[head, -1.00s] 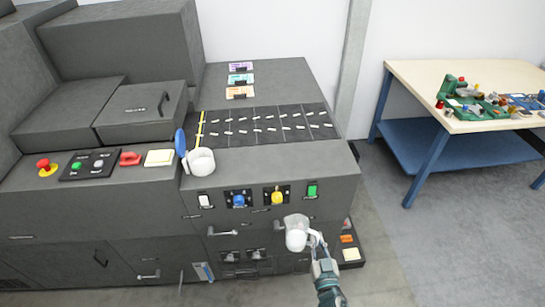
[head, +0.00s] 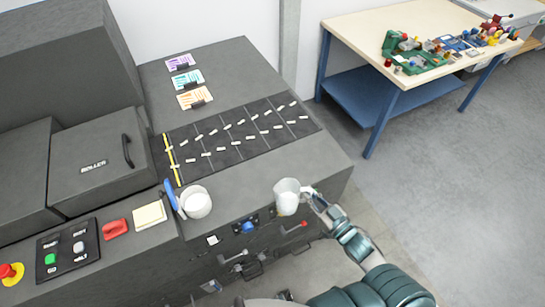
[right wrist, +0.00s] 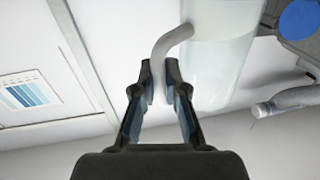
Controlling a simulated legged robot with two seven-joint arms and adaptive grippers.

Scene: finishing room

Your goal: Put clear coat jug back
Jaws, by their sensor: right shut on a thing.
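The clear coat jug (head: 287,199) is a pale, see-through jug with whitish liquid in its lower part. My right gripper (head: 311,193) is shut on its handle, at the jug's right side in the head view. In the right wrist view the fingertips (right wrist: 161,85) are close together at the curved grey handle, and the jug (right wrist: 215,65) stands beyond them. The jug shows over the front edge of the machine's top; I cannot tell whether it touches. My left gripper is not in view.
A white cup (head: 196,203) stands at the machine top's front left, with a blue paddle (head: 170,192) beside it. A black mat (head: 235,138) with small pale pieces and several coloured cards (head: 186,79) lie behind. A workbench (head: 349,33) stands at the right. The floor between is clear.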

